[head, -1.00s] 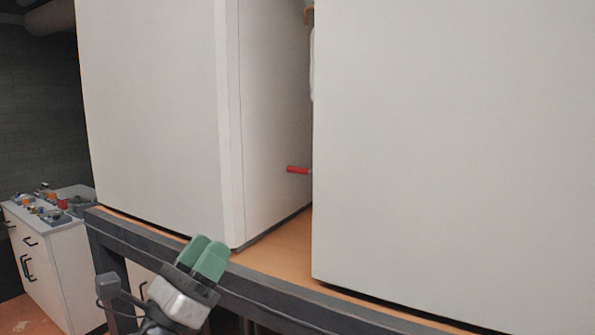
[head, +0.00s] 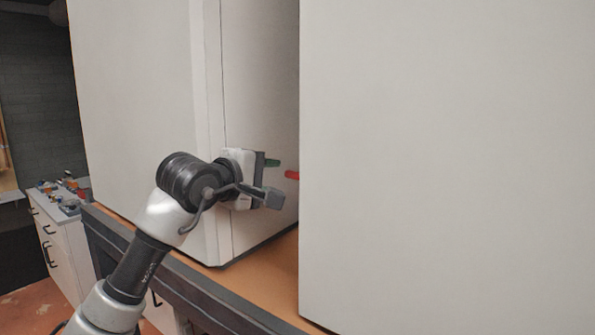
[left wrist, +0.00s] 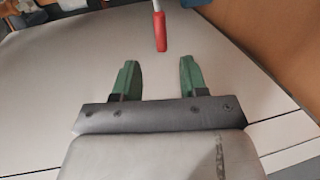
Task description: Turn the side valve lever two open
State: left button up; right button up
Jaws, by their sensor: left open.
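The red valve lever (head: 292,174) sticks out in the gap between the two white heat pump cabinets. It also shows in the left wrist view (left wrist: 161,32), beyond the fingertips and roughly in line with the space between them. My left gripper (head: 272,163) reaches into the gap along the left cabinet's side (head: 258,110), just left of the lever. In the left wrist view its two green fingers (left wrist: 160,78) are apart with nothing between them. The lever's base is hidden in the head view. My right gripper is not in view.
The right cabinet (head: 450,160) stands close to the lever and narrows the gap. Both cabinets stand on a wooden-topped bench (head: 262,272) with a dark front edge. A white drawer unit (head: 62,235) with small items on top stands at the far left.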

aim_at(294, 176)
pick_arm(q)
jog(key=p+x, duration=0.1)
jog(key=x, duration=0.3)
jog(key=shift+d+r, duration=0.1)
jog(key=shift+d, duration=0.1)
jog(key=p+x, duration=0.2)
jog(key=x, duration=0.2)
jog(key=shift+w+d+f, duration=0.25)
jog(key=shift+w, duration=0.1)
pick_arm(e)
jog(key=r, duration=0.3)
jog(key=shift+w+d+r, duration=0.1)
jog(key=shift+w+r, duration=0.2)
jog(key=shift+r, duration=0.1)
pick_arm(q)
jog(key=shift+c, duration=0.5)
grip_shut()
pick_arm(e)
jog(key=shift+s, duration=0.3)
